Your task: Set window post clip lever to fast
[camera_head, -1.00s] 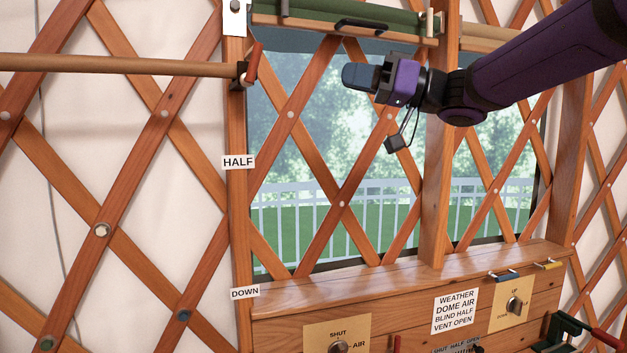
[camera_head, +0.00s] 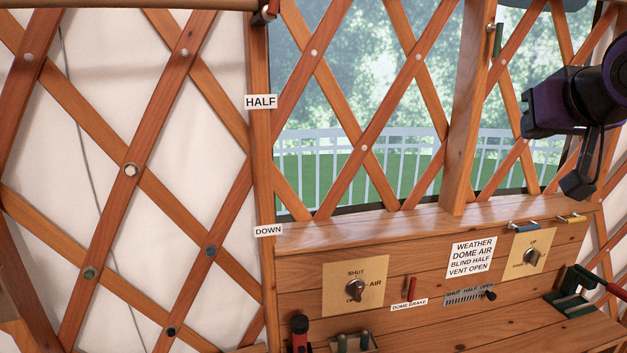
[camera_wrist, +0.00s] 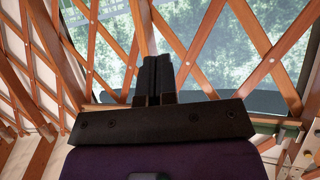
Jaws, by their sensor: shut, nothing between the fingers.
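A small green-handled piece (camera_head: 495,40) is on the middle post (camera_head: 468,110). No label in view reads "fast", and I cannot tell for certain which of these is the clip lever. My gripper's fingers (camera_wrist: 157,78) are shut and empty in the wrist view, with the lattice and window behind them. In the head view my purple hand is at the right, apart from both posts; its fingertips are not clear there.
HALF (camera_head: 261,102) and DOWN (camera_head: 269,231) labels are on the left post. Below the window are a sill (camera_head: 370,228), an AIR knob (camera_head: 355,287), a red dome brake lever (camera_head: 411,288), a vent slider (camera_head: 489,295) and a green-and-red clamp (camera_head: 580,295). Space before the left lattice is clear.

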